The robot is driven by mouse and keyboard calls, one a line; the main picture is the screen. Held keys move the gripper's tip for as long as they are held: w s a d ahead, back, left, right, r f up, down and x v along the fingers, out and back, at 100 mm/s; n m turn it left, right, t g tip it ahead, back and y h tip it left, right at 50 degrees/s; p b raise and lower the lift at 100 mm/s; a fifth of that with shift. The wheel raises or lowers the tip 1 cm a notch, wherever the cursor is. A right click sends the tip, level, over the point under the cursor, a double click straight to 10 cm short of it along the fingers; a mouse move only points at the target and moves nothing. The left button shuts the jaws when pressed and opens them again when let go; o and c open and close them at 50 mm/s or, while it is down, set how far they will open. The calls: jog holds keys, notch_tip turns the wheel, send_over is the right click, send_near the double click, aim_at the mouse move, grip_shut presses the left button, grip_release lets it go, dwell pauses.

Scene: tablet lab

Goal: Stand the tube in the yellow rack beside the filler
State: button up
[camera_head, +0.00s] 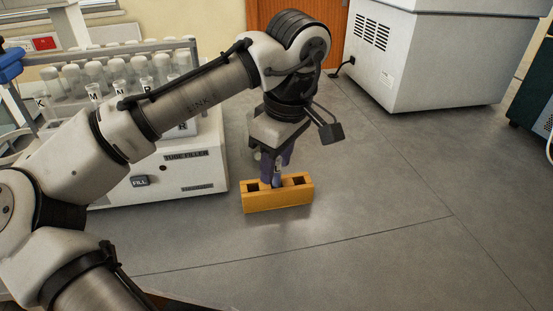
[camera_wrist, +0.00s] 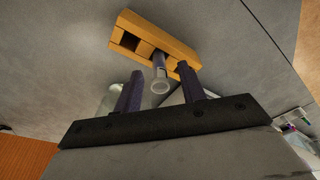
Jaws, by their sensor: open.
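The yellow rack (camera_head: 277,201) stands on the grey floor to the right of the tube filler (camera_head: 185,175). It also shows in the wrist view (camera_wrist: 178,37). The clear tube (camera_head: 278,170) appears upright in the rack's middle hole, and its round top faces the camera in the wrist view (camera_wrist: 160,74). My gripper (camera_head: 275,173) points down over the rack. In the wrist view its two purple fingers (camera_wrist: 160,70) are apart, one on each side of the tube, with gaps visible. The tube's lower end is hidden in the rack.
Several capped tubes stand in a rack on the filler (camera_head: 120,72). A pale round thing shows partly behind my gripper (camera_head: 256,155). A large white cabinet (camera_head: 440,60) stands at the back right. The floor to the right of the yellow rack is clear.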

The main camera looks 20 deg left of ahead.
notch_tip(320, 180, up, 13)
jog(key=d+p, duration=0.2)
jog(key=p, duration=0.9)
jog(key=shift+s+r+p, duration=0.2)
jog(key=shift+p, duration=0.1)
jog(key=shift+f, duration=0.1)
